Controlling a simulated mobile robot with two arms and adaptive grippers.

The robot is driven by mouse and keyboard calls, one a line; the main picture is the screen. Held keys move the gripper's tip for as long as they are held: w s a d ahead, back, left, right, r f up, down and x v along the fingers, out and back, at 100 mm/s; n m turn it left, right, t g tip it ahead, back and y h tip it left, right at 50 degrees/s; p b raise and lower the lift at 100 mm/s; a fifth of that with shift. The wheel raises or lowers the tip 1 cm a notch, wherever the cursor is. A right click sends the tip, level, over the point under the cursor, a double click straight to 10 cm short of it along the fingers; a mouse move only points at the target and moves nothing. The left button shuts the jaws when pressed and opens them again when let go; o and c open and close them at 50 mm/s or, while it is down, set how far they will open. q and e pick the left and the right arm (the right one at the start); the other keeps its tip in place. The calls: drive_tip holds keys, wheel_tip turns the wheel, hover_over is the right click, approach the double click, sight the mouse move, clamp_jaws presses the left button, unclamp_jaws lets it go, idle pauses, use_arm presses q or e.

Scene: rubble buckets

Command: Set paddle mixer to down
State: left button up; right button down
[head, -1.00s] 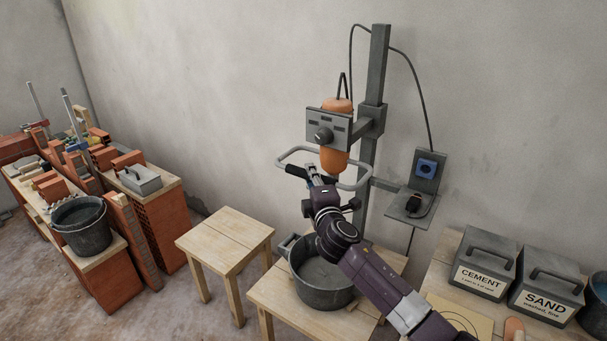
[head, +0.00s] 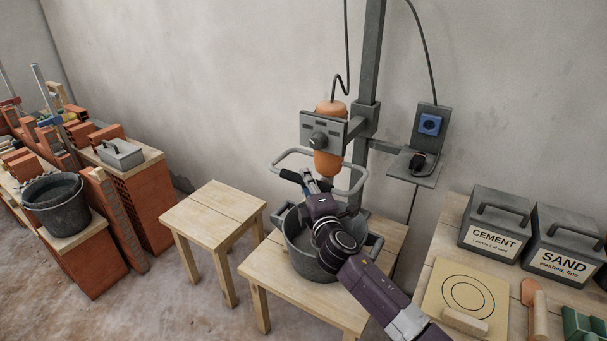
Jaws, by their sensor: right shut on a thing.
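The paddle mixer (head: 330,163) has an orange motor body and a grey front plate with a round knob. It hangs on a carriage on a grey upright post (head: 367,60). A grey handle ring (head: 292,156) with black grips surrounds its lower body. My right gripper (head: 304,178) is shut on the handle at its front left. The mixer stands low, just above a grey bucket (head: 296,240) on a small wooden table. My right arm covers part of the bucket, and I cannot see the paddle. My left gripper is not in view.
A wooden stool (head: 213,212) stands left of the bucket table. A blue socket (head: 430,125) and a small shelf (head: 414,172) are right of the post. Cement (head: 494,225) and sand (head: 562,250) boxes stand on the right table. Bricks and another bucket (head: 60,205) are at left.

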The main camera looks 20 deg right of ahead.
drive_tip(key=shift+f, duration=0.8)
drive_tip(key=c, duration=1.7)
unclamp_jaws()
drive_tip(key=shift+r, duration=0.1)
drive_tip(key=s, duration=0.4)
drive_tip(key=s+a, duration=0.1)
drive_tip(key=s, duration=0.7)
drive_tip(key=shift+a, duration=0.25)
